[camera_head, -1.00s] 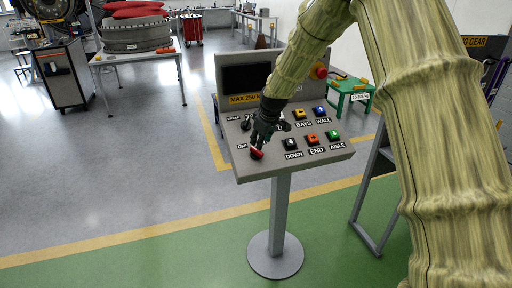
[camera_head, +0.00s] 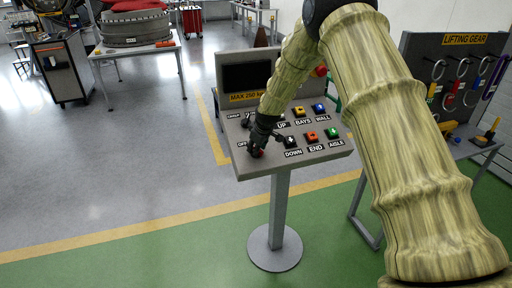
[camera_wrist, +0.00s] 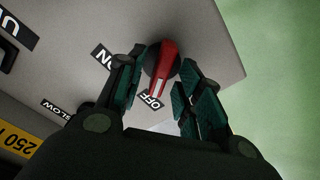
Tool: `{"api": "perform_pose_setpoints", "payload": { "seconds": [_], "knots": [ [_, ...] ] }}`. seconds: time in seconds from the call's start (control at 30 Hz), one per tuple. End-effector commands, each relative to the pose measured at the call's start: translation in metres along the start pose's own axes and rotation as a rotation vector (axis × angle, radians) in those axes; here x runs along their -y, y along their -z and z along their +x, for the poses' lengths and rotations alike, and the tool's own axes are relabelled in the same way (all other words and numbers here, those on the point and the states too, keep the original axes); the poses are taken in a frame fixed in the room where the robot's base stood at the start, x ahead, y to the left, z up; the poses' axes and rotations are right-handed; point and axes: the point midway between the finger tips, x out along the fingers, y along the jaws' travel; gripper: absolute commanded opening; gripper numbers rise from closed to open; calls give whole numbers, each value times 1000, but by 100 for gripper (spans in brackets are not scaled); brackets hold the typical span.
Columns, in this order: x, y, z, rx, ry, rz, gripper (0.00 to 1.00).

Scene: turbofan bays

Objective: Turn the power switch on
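The power switch is a red rotary handle on a round black base on the console's sloping top. In the wrist view the red switch (camera_wrist: 162,65) has its white-marked end toward the OFF label (camera_wrist: 152,102); the ON label (camera_wrist: 103,56) lies to its left. In the head view the switch (camera_head: 257,154) is at the panel's lower left corner, partly hidden by my gripper. My gripper (camera_head: 257,146) reaches down over it. In the wrist view its two fingers (camera_wrist: 162,80) are spread, one on each side of the handle, with small gaps visible.
The grey console (camera_head: 240,165) stands on a post. Several push buttons sit right of the switch, the DOWN button (camera_head: 290,142) nearest. A dark screen (camera_head: 246,77) rises behind them. A lifting gear rack (camera_head: 455,75) stands at the right. Open floor lies to the left.

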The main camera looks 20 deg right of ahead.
Motion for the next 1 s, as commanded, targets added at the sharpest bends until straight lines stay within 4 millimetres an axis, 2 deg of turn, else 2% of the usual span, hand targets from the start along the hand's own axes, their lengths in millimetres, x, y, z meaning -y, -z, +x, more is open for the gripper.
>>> {"api": "perform_pose_setpoints", "payload": {
  "seconds": [0.23,0.57,0.6,0.8,1.0],
  "knots": [
    [0,0,14,0,0,0,36],
    [0,0,16,-1,-1,0,36],
    [0,0,16,-1,-1,0,34],
    [0,0,16,0,0,0,0],
    [0,0,16,-1,-1,3,0]
  ]
}}
